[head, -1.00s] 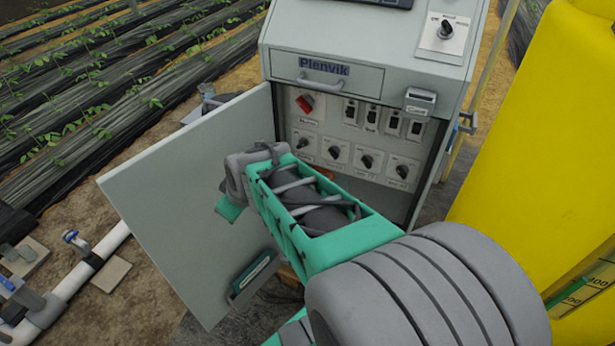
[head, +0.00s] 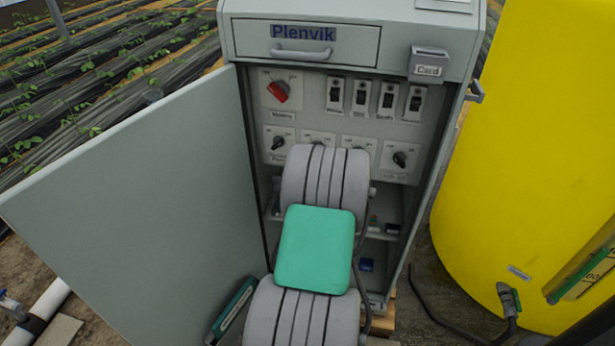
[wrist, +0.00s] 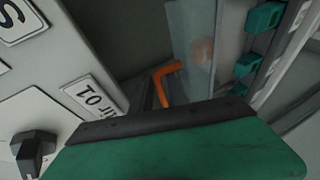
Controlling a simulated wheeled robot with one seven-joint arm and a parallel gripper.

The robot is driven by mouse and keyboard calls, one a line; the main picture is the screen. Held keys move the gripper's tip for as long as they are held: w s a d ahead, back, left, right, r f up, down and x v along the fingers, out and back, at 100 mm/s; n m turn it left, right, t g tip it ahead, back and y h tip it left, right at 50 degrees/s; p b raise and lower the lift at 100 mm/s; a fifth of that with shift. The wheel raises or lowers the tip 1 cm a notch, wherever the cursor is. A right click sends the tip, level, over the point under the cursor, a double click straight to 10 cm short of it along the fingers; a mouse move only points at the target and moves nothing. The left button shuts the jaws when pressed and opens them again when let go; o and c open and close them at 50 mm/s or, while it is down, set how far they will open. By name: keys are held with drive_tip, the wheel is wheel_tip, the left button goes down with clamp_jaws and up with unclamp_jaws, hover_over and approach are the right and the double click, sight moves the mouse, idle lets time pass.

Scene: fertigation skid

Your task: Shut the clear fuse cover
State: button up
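The clear fuse cover (wrist: 188,45) looks like a see-through pale panel in the wrist view, at upper middle inside the cabinet. It stands at an angle, and its lower part runs behind an orange bent piece (wrist: 166,76). A faint pinkish round shape shows through it. My gripper (wrist: 175,118) fills the bottom of the wrist view as a green part with a dark edge, nearer the camera than the cover. Its separate fingers cannot be made out, and no contact with the cover shows. In the head view my arm hides the gripper and cover.
The grey cabinet (head: 440,200) has its door (head: 130,200) swung open on the left. A red rotary switch (head: 278,91) and several knobs sit on its panel. Teal blocks (wrist: 263,17) line a rail right of the cover. A yellow tank (head: 540,150) stands right.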

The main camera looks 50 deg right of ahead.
drive_tip(key=shift+w+d+f, duration=0.1)
drive_tip(key=shift+w+d, duration=0.05)
clamp_jaws()
idle(1.4)
